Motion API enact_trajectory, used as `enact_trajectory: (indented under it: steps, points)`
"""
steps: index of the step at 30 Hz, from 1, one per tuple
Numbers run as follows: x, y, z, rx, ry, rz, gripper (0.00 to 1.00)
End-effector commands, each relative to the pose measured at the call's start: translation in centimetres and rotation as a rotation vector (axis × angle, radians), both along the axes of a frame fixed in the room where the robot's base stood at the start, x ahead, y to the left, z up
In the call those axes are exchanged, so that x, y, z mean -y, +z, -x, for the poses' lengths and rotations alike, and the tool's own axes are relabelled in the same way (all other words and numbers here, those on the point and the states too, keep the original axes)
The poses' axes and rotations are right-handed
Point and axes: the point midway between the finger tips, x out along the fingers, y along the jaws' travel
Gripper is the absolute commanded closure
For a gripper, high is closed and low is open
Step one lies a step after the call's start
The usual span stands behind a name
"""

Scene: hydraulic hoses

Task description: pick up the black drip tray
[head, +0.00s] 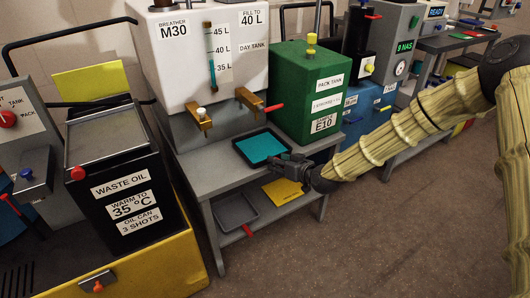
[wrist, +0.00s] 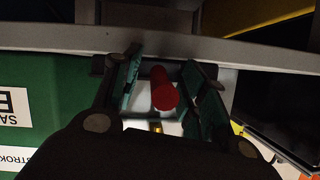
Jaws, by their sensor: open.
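The black drip tray (head: 240,153) has a dark rim and a teal inside. It lies flat on the grey bench top, below the brass taps of the white day tank in the head view. My gripper (head: 283,160) is at the tray's right front side, low over the bench; I cannot tell whether it touches the rim. In the wrist view my gripper (wrist: 161,70) is open, its two fingers spread apart. A red round-ended handle (wrist: 164,96) shows between the fingers, not visibly gripped.
The white day tank (head: 184,60) and green pack tank (head: 310,70) stand behind the tray. Brass taps (head: 200,122) overhang the bench, one with a red handle (head: 273,108). The lower shelf holds a grey tray (head: 222,212) and yellow sheet (head: 283,191). Floor is clear at right.

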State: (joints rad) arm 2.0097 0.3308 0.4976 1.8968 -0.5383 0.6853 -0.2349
Motion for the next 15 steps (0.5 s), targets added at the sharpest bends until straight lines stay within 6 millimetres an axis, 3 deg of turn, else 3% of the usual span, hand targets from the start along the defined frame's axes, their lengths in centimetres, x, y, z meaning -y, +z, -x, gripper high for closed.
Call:
enact_trajectory:
  steps: [5, 12, 15]
  points:
    - [0.00, -0.01, -0.01, 0.000, 0.000, 0.000, 0.57]
    - [0.06, 0.00, -0.01, -0.001, -0.001, 0.000, 0.97]
    - [0.07, -0.01, 0.00, -0.001, -0.001, 0.000, 1.00]
